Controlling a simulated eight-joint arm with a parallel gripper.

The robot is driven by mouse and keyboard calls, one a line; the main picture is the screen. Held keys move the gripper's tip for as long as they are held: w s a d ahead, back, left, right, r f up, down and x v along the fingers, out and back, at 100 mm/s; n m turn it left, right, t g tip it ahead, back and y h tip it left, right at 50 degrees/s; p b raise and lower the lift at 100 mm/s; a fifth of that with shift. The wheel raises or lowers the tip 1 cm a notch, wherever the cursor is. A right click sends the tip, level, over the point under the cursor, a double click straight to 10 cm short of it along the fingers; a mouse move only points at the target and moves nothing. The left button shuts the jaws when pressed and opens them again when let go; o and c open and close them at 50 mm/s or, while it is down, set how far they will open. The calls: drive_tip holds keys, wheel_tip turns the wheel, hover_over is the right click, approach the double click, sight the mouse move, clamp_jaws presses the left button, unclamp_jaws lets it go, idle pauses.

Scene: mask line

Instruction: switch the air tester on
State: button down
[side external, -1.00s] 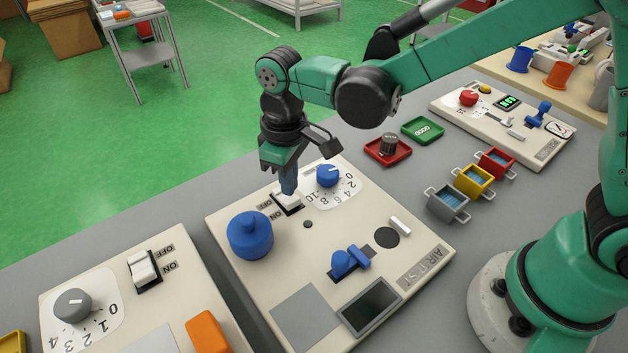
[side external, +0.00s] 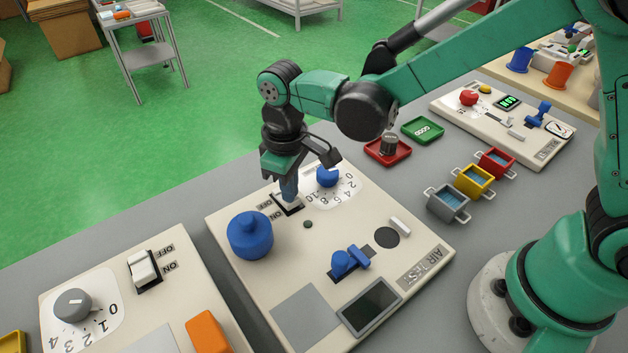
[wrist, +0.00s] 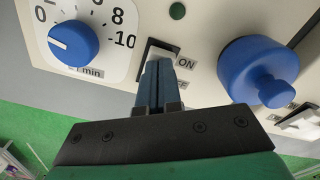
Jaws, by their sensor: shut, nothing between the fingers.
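The air tester is a cream panel marked AIR TEST (side external: 424,266) on the grey bench. Its white rocker switch (wrist: 161,50) sits in a black frame near the panel's far edge, with ON and OFF lettering beside it. My gripper (side external: 289,197) points down at the switch with its blue fingers shut and empty. It also shows in the wrist view (wrist: 160,66), where the fingertips overlap the rocker and seem to touch it. The fingers hide part of the rocker, so I cannot tell which way it is tipped. The small green lamp (side external: 308,224) looks dark, and the panel's display (side external: 370,307) is dark.
A blue dial (side external: 328,176) and a tall blue knob (side external: 250,236) flank the switch closely. A blue clamp-like part (side external: 350,260) stands on the panel. Another panel with its own ON/OFF switch (side external: 143,268) lies left. Trays and small bins stand to the right.

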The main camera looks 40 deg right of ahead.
drive_tip(key=shift+f, duration=0.25)
drive_tip(key=shift+r, duration=3.55)
drive_tip(key=shift+d, duration=0.1)
drive_tip(key=s+d+r+m+t, duration=0.1)
drive_tip(key=s+d+m+t, duration=0.2)
drive_tip(key=d, duration=0.4)
drive_tip(key=s+d+r+m+t, duration=0.2)
drive_tip(key=s+d+m+t, duration=0.1)
drive_tip(key=d, duration=0.4)
drive_tip(key=shift+s+r+t, duration=0.15)
drive_tip(key=shift+s+t, duration=0.1)
drive_tip(key=shift+t, duration=0.25)
